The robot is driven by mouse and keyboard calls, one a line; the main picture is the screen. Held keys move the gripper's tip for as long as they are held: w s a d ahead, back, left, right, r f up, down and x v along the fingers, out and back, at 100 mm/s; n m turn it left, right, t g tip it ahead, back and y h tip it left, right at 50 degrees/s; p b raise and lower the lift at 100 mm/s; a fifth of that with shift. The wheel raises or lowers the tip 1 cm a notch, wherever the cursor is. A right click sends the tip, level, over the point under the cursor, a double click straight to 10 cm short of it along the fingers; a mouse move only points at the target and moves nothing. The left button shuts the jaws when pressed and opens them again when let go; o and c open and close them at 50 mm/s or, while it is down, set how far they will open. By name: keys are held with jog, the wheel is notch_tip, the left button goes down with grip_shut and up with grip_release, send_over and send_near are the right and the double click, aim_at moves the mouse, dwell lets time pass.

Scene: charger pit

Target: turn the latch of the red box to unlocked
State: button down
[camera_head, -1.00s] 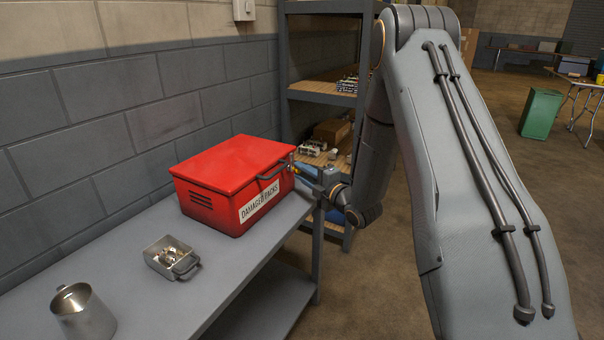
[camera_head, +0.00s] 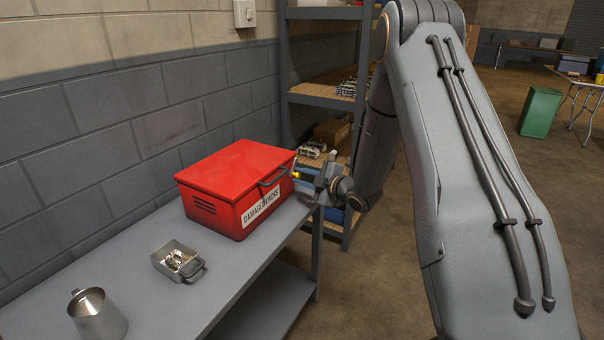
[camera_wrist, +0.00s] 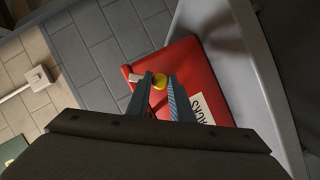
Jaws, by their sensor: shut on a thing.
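The red box (camera_head: 225,172), with a "DAMAGED PACKS" label and a dark front handle (camera_head: 272,178), stands lid-down on the grey bench. It also shows in the wrist view (camera_wrist: 200,70). A small yellow piece (camera_wrist: 160,82), which looks like the latch, sits between my fingertips. My gripper (camera_wrist: 160,86) is shut on it. In the head view, my gripper (camera_head: 303,174) is at the box's right front corner, with the yellow tip (camera_head: 295,174) just showing. The latch's exact angle and its locked or unlocked marking cannot be read.
A metal tin (camera_head: 178,262) with small parts and a metal mug (camera_head: 97,315) stand on the bench (camera_head: 215,290). A shelf rack (camera_head: 320,90) with several items stands behind my gripper. A block wall runs behind the bench. Open floor lies to the right.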

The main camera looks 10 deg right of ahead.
jog(key=m+g+p, duration=0.1)
jog(key=m+g+y+p, duration=0.1)
jog(key=m, duration=0.1)
jog(key=m+p, duration=0.1)
jog(key=p, duration=0.1)
jog(key=shift+w+d+r+m+g, duration=0.1)
jog(key=shift+d+r+m+g, duration=0.1)
jog(key=shift+r+m+g, duration=0.15)
jog(key=shift+w+f+m+g+y+p, duration=0.15)
jog(key=shift+m+g+y+p, duration=0.75)
jog(key=shift+m, duration=0.55)
jog(key=c, duration=1.6)
grip_release()
jog(key=shift+d, duration=0.1)
jog(key=shift+b+v, duration=0.35)
jog(key=shift+v, duration=3.5)
